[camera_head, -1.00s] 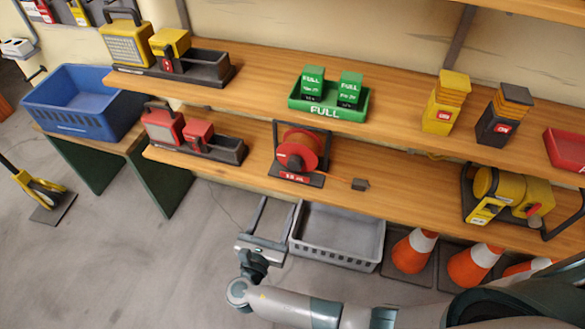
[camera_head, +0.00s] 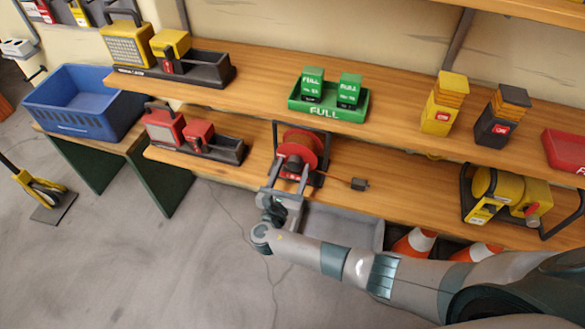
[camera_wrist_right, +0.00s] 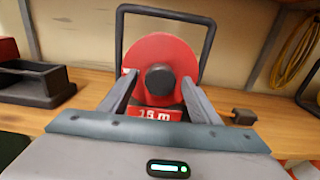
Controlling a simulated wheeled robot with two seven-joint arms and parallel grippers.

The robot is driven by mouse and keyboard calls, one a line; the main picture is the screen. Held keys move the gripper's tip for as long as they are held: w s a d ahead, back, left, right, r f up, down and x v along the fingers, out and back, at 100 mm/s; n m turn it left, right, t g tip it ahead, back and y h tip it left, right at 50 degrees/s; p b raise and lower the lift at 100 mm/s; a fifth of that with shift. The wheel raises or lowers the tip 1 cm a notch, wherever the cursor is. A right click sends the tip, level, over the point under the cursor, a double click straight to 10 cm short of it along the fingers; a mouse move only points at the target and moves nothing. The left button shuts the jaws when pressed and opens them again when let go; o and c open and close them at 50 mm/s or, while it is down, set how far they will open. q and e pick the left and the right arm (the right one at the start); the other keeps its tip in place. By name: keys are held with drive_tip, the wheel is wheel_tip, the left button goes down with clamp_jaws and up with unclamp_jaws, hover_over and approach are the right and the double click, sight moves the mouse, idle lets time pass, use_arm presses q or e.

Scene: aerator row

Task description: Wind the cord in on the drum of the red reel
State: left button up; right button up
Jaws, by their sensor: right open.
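The red reel (camera_head: 299,143) stands on the lower wooden shelf in a dark frame. It also shows close up in the wrist view (camera_wrist_right: 158,45), with a dark hub knob (camera_wrist_right: 159,80) and a red label (camera_wrist_right: 155,114) below. An orange cord (camera_head: 338,180) runs right from the reel to a dark plug (camera_head: 360,184) lying on the shelf. My right gripper (camera_head: 290,174) is open and in front of the reel. In the wrist view its two fingers (camera_wrist_right: 160,92) stand on either side of the knob, apart from it. My left gripper is not in view.
A red lamp (camera_head: 163,128) in a dark tray is left of the reel on the same shelf. A green tray (camera_head: 328,112) is on the shelf above. A grey crate (camera_head: 345,227) and orange cones (camera_head: 415,243) are below. A yellow machine (camera_head: 505,190) is further right.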

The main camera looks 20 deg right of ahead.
drive_tip(key=shift+w+d, duration=0.15)
drive_tip(key=c, duration=1.1)
drive_tip(key=shift+o, duration=0.2)
